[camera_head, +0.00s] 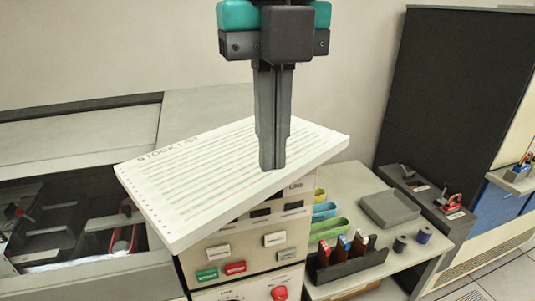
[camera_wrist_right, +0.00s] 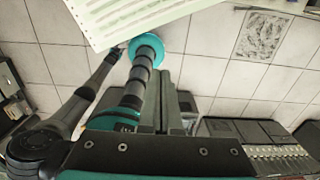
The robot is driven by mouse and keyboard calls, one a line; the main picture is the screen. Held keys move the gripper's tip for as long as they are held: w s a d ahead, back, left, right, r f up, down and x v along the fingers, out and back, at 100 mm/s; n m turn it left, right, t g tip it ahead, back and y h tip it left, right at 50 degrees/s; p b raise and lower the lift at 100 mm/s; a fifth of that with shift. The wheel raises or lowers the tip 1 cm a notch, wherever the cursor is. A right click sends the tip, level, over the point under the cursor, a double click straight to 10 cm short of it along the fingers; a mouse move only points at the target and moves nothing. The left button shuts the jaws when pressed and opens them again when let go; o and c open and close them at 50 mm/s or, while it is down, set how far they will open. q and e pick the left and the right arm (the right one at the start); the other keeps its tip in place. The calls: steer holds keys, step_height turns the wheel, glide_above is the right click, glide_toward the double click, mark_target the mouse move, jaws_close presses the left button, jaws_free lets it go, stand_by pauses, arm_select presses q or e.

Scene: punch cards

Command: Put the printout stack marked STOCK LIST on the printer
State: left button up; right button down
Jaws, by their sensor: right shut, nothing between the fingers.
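The white printout stack (camera_head: 215,185) lies tilted in the picture in the head view, with STOCK LIST lettered along its upper left edge and green lines across its top. It appears above a control cabinet (camera_head: 235,265) with labelled buttons; what bears it underneath is hidden. A striped corner of the stack (camera_wrist_right: 120,15) shows at the top of the right wrist view. My right gripper (camera_head: 272,165) points down in front of or over the stack's right part, its fingers shut together and empty. Whether the tips touch it I cannot tell. My left gripper is not in view.
An open machine (camera_head: 60,120) with dark insides stands at left. At right a low table (camera_head: 345,185) bears a grey tray (camera_head: 389,208), a black rack (camera_head: 345,262) of coloured items and coloured bins. A tall black cabinet (camera_head: 450,90) stands behind. The tiled floor shows at lower right.

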mark_target(262, 195)
steer(key=w+f, duration=0.1)
steer(key=f, duration=0.2)
steer(key=w+f+p, duration=0.1)
steer(key=f, duration=0.2)
steer(key=w+a+f+p, duration=0.1)
steer(key=f, duration=0.2)
steer(key=shift+w+f, duration=0.15)
steer(key=shift+w, duration=0.05)
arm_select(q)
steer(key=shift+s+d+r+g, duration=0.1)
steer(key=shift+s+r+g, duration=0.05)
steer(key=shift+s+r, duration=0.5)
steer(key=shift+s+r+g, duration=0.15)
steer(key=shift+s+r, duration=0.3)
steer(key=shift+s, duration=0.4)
arm_select(e)
steer(key=shift+w, duration=0.1)
